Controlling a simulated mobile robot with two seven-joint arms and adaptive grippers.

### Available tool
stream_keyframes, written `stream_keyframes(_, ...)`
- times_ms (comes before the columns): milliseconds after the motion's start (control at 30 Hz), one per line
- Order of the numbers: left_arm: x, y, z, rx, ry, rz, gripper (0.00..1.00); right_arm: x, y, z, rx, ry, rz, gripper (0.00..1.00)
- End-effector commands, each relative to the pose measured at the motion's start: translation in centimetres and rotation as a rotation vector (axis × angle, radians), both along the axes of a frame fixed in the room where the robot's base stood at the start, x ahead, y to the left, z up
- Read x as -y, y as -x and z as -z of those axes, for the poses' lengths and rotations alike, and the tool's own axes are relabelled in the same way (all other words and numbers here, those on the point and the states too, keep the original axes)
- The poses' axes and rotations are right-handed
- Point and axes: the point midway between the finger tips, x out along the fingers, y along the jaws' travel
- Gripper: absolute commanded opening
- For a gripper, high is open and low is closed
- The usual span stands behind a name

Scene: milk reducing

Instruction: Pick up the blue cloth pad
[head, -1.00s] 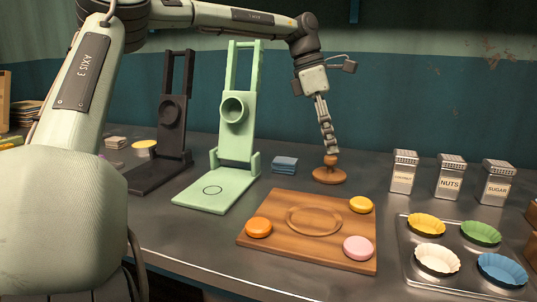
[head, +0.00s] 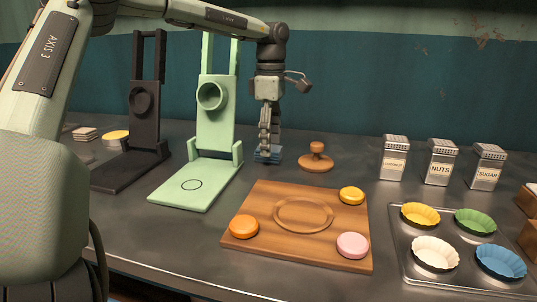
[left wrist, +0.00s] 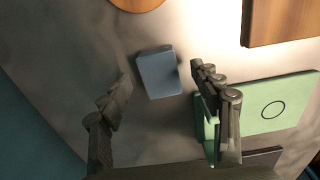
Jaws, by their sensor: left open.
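The blue cloth pad (head: 275,154) lies on the dark counter, between the green stand and the wooden stamp. My left gripper (head: 268,148) hangs above it, fingers pointing down, and covers part of it in the head view. In the left wrist view the pad (left wrist: 159,72) lies ahead of the gap between the two spread fingers of the gripper (left wrist: 160,90). The gripper is open and empty. I cannot tell how far the fingertips are above the pad. My right gripper is not in view.
The green stand (head: 213,120) is close on the left, with a black stand (head: 146,110) beyond it. The wooden stamp (head: 316,160) is just right. A wooden board (head: 260,200) with several coloured discs lies in front. Metal tins (head: 440,163) and a cup tray (head: 405,240) are farther right.

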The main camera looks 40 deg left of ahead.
Motion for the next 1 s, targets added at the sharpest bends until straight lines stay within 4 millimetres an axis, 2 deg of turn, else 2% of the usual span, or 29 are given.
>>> stream_keyframes(100,0.00,0.04,0.71,-0.001,0.000,0.000,0.64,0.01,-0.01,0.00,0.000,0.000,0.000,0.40)
stream_keyframes(300,0.02,0.01,0.74,0.000,0.001,0.000,0.64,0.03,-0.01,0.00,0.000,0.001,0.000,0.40)
stream_keyframes(733,0.04,0.00,0.69,0.000,0.001,0.000,0.11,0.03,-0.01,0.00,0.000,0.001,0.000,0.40)
stream_keyframes(1000,0.03,-0.04,0.28,0.003,0.001,0.000,0.10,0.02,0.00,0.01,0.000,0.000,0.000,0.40)
